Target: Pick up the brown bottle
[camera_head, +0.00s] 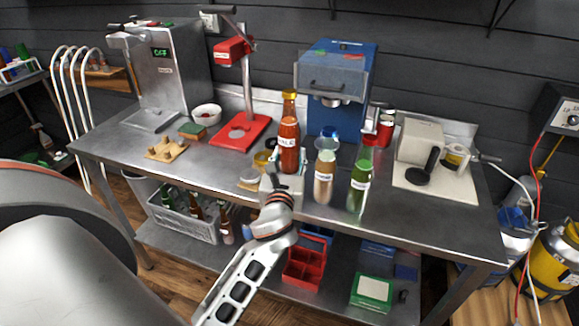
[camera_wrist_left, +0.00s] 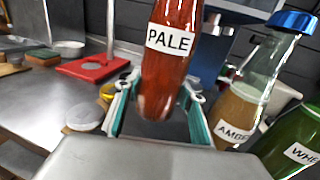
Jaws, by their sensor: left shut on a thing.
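The brown bottle (camera_head: 289,146) is reddish-brown with a gold cap and a white label. In the left wrist view the bottle (camera_wrist_left: 172,75) stands nearly upright between the fingers, and its label reads PALE. My left gripper (camera_head: 286,180) is shut on its lower part, with teal-lined fingers on both sides in the left wrist view (camera_wrist_left: 157,108). The fingers hide part of the bottle's base, and I cannot tell whether it touches the table. My right gripper is not in view.
A blue-capped amber bottle (camera_head: 324,172) and a green bottle (camera_head: 360,182) stand close to the right on the metal table (camera_head: 420,220). Behind are a blue machine (camera_head: 335,75) and a red stand (camera_head: 240,132). A grey crate (camera_head: 182,222) with bottles is below.

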